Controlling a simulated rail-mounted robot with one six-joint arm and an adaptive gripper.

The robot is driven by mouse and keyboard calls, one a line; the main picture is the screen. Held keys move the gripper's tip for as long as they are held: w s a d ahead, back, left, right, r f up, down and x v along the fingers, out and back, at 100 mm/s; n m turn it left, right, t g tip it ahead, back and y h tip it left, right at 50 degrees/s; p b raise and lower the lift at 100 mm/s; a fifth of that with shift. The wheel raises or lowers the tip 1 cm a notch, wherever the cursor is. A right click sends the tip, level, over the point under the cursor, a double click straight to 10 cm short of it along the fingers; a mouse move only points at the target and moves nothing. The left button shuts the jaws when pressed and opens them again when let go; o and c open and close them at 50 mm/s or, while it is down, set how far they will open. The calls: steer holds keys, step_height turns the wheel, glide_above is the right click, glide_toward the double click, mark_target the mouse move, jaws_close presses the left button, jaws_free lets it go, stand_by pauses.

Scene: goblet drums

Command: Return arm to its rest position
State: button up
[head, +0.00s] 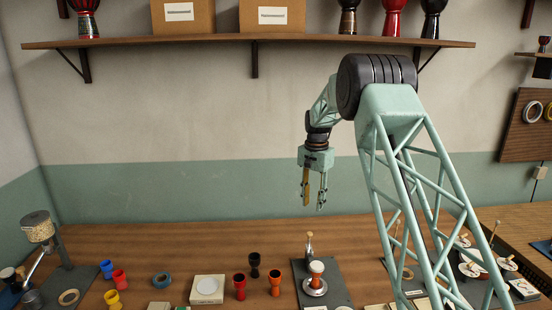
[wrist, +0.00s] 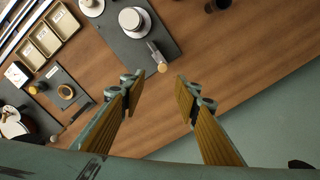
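My gripper (head: 313,188) hangs from my teal arm above the back part of the wooden workbench (head: 200,243), with its fingers pointing down. In the wrist view my gripper (wrist: 160,98) shows two tan-faced fingers spread wide apart, with nothing between them. Bare wood and the wall lie beyond the gap. The fingers touch nothing in either view. In the head view my arm's lattice link hides part of the bench at the right.
A dark board (head: 340,283) holds a small orange goblet drum (head: 316,273). Red (head: 240,286), black (head: 255,265) and orange (head: 275,284) goblets stand left of it. A wall shelf (head: 215,40) bears boxes and drums. The bench's back left is clear.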

steer(key=s+d+r+n+t+b, duration=0.1)
steer(key=s+d+r+n+b, duration=0.2)
steer(key=s+r, duration=1.8)
steer(key=s+r+n+t+b, duration=0.1)
steer(key=s+r+n+b, duration=0.15)
steer(key=s, duration=1.85)
steer(key=s+d+f+n+t+b, duration=0.1)
steer(key=s+f, duration=0.3)
steer(key=s, duration=1.1)
steer(key=s+f+n+b, duration=0.1)
steer(key=s+f+b, duration=0.3)
steer(key=s, duration=1.1)
steer(key=shift+s+d+f+t, duration=0.35)
steer(key=shift+t, duration=0.05)
